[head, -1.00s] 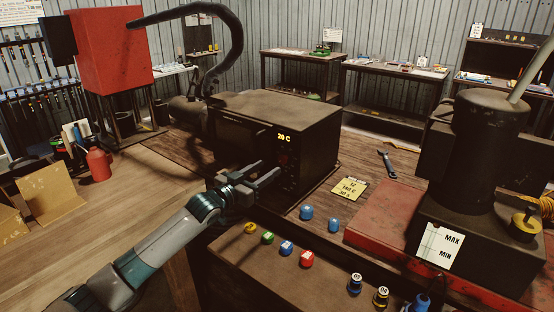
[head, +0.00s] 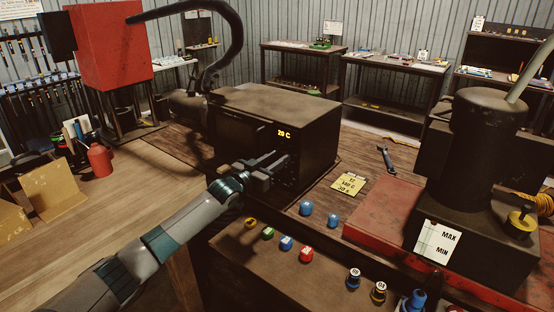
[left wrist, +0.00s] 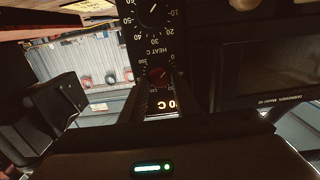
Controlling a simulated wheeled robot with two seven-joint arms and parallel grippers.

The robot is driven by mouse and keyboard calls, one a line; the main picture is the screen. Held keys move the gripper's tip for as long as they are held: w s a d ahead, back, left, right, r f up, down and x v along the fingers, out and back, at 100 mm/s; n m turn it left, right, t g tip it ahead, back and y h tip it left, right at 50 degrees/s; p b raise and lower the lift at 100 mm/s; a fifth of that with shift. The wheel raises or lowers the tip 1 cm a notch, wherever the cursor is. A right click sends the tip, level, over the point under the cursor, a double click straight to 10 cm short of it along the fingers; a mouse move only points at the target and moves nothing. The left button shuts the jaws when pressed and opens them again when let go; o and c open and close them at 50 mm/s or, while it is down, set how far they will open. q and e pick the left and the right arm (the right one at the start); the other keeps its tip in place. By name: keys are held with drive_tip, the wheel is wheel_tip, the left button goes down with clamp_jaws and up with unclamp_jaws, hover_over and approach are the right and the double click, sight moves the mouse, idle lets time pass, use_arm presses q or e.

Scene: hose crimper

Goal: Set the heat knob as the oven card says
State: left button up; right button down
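The dark oven (head: 270,115) stands on the bench, its display reading 20 C. The yellow oven card (head: 349,184) lies to its right; it seems to read 180 C and 30 s, with an unclear top line. My left gripper (head: 272,160) is at the oven's control panel. A second knob (left wrist: 152,12) is farther along the panel. My right gripper is out of view.
Several coloured caps, including a red one (head: 306,255), sit on the front ledge. Blue caps (head: 306,208) stand near the oven. A wrench (head: 386,158) lies behind the card. A dark machine (head: 486,140) with a MAX/MIN note stands at right on a red base.

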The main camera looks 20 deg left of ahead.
use_arm(q)
drive_tip(key=c, duration=0.5)
drive_tip(key=shift+o, duration=0.2)
drive_tip(key=shift+m, duration=0.4)
drive_tip(key=m+b, duration=0.1)
drive_tip(key=m, duration=0.1)
drive_tip(key=shift+m, duration=0.3)
drive_tip(key=m+p, duration=0.1)
drive_tip(key=m, duration=1)
drive_tip(key=m+p, duration=0.1)
drive_tip(key=m, duration=1)
drive_tip(key=f+m+p, duration=0.1)
drive_tip(key=m, duration=1.1)
